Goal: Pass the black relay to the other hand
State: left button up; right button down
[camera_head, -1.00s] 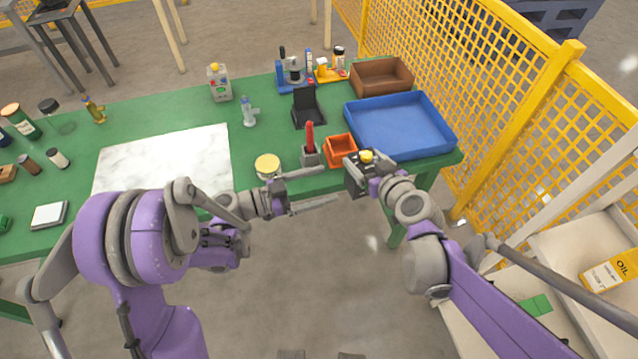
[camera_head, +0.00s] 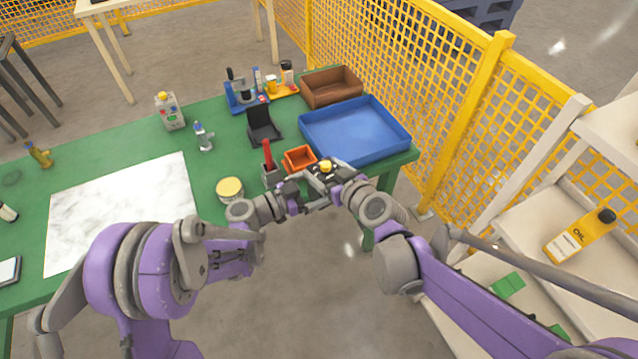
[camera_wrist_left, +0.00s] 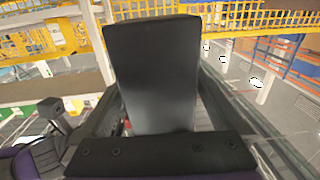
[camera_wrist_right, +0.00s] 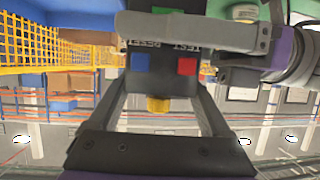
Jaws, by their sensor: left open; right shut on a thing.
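The black relay (camera_head: 323,171) with a yellow knob is held up at the front edge of the green table, near the blue tray. My right gripper (camera_head: 338,183) is shut on it. In the right wrist view the relay (camera_wrist_right: 160,65) shows a blue and a red button and the yellow knob between my right fingers. My left gripper (camera_head: 303,193) is open, with its fingers reaching to the relay from the left. In the left wrist view the relay's plain dark face (camera_wrist_left: 153,75) stands between the left fingers. Whether the left fingers touch it I cannot tell.
A small orange bin (camera_head: 299,159), a red-handled tool in a grey block (camera_head: 269,172) and a round yellow-lidded tin (camera_head: 230,190) stand close by on the table. The blue tray (camera_head: 404,139) is behind the grippers. A yellow mesh fence (camera_head: 455,110) stands to the right.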

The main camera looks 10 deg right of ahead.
pick_arm(q)
jog(key=c, duration=1.6)
pick_arm(e)
grip_release()
